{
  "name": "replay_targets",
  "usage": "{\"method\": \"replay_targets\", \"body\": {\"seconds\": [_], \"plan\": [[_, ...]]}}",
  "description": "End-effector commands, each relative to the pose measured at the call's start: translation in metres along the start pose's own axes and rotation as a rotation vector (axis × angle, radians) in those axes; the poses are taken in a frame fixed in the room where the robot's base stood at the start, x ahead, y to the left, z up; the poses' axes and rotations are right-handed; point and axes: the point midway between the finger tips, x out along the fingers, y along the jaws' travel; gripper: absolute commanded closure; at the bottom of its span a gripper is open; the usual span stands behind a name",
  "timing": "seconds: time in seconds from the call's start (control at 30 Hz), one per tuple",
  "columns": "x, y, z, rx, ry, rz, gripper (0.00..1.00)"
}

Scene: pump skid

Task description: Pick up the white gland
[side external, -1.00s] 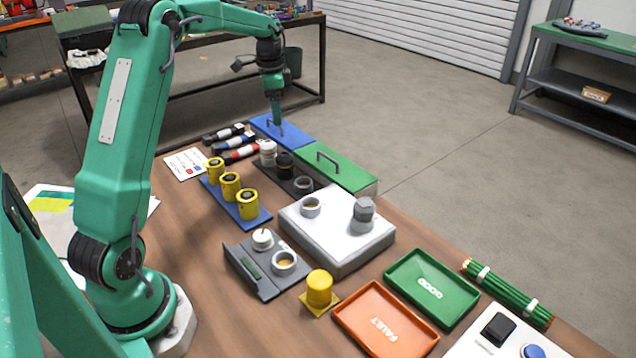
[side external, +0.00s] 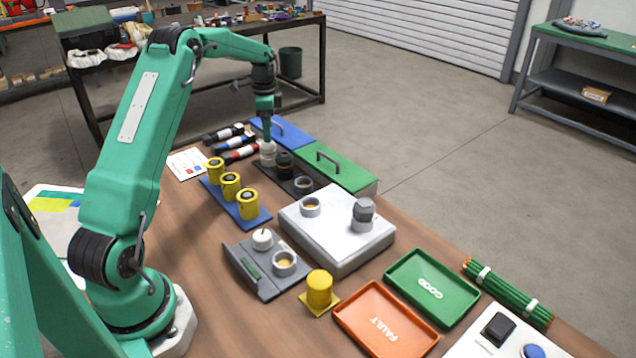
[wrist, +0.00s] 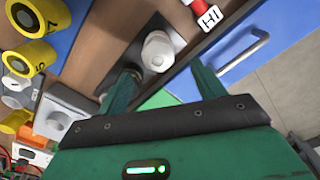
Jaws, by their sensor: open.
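The white gland (side external: 267,158) stands upright in a dark rack, at the end nearest the blue lidded box. In the wrist view the white gland (wrist: 158,52) shows from above, just beyond the fingertips and roughly between them. My gripper (side external: 267,139) is right above it in the side view, pointing down. The two fingers of my gripper (wrist: 164,72) are spread with nothing held. Whether a finger touches the gland cannot be told. A black gland (side external: 284,164) stands beside the white one in the same rack.
An empty grey ring (side external: 303,185) is at the rack's near end. Blue (side external: 280,131) and green (side external: 340,170) lidded boxes with handles stand close on the right. Dark, blue and red cylinders (side external: 240,153) lie left. Yellow pieces (side external: 230,186) stand on a blue strip.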

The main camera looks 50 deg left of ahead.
Motion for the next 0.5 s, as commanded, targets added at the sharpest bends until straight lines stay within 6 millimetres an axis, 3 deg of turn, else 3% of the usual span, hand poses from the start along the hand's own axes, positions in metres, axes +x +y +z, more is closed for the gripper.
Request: {"method": "replay_targets", "body": {"seconds": [0.27, 0.5], "plan": [[0.005, 0.000, 0.000, 0.000, 0.000, 0.001, 0.32], [0.027, 0.002, 0.003, -0.001, -0.001, 0.002, 0.32]]}}
